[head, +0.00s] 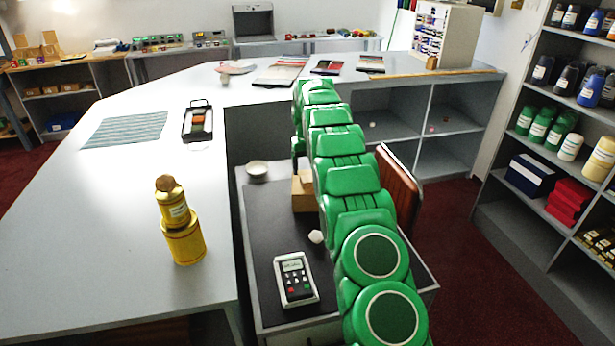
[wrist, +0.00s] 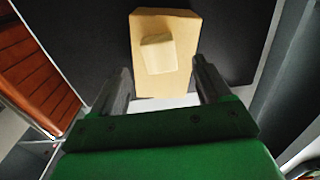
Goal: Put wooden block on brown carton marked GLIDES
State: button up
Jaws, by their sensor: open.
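A tan-brown carton (wrist: 150,88) lies below my gripper in the wrist view, on a dark top. A small pale wooden block (wrist: 157,54) rests on the carton, near its middle. I cannot read any marking on the carton. My gripper (wrist: 163,66) is open, with one finger on each side of the carton's near part. The block appears just beyond the fingertips, apart from both fingers. In the head view the carton (head: 303,196) is partly hidden behind my green arm, and my gripper is hidden there.
The cart's dark top (head: 262,220) also bears a white bowl (head: 257,170), a keypad device (head: 296,278) and a small white object (head: 316,237). A reddish-brown slatted item (head: 398,190) stands right of my arm. Stacked yellow tins (head: 185,245) stand on the counter at left.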

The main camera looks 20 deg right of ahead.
aim_at(307, 179)
notch_tip(307, 179, up, 7)
dwell(0.4)
jog(key=s+a+r, duration=0.2)
jog(key=s+r, duration=0.3)
jog(key=s, duration=0.4)
jog(key=s+a+r+g, duration=0.15)
jog(key=s+r, duration=0.25)
jog(key=s, duration=0.5)
jog(key=s+a+r+t, duration=0.15)
jog(key=s+r, duration=0.35)
jog(key=s, duration=0.5)
jog(key=s+a+f, duration=0.1)
jog(key=s+f, duration=0.1)
jog(key=s, duration=1)
jog(key=s+a+f+g, duration=0.1)
jog(key=s+f, duration=0.1)
jog(key=s, duration=1)
jog(key=s+a+f, duration=0.1)
jog(key=s+f, duration=0.1)
jog(key=s, duration=1.1)
jog(key=shift+a+f+g, duration=0.35)
jog(key=shift+g, duration=0.05)
